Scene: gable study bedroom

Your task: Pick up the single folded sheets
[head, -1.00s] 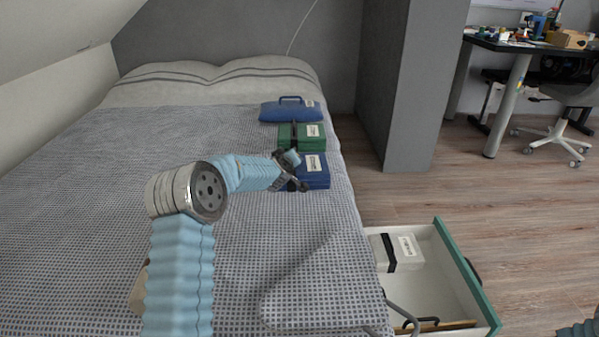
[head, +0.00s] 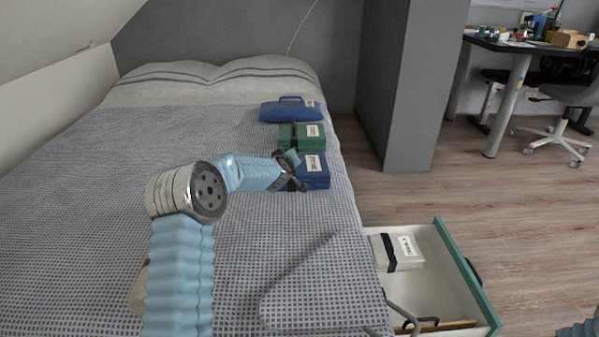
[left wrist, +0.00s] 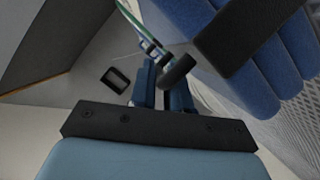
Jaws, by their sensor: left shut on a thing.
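A blue folded bundle (head: 317,172) with a white label lies on the right edge of the bed. The label is too small to read surely. My left gripper (head: 296,176) is at its left side and shut on it; the gripper and wrist hide that side. In the left wrist view, the blue folded layers (left wrist: 285,60) and a broad black band fill the upper right. The gripper's fingers (left wrist: 163,95) show near the middle, beside a dark bar. The exact grip spot is hard to see.
A green labelled bundle (head: 301,137) and a blue bag with a handle (head: 291,111) lie behind on the bed. An open drawer (head: 445,290) at the bed's right holds a white strapped bundle (head: 408,254). A grey partition (head: 410,90) stands beyond. The bed's left is clear.

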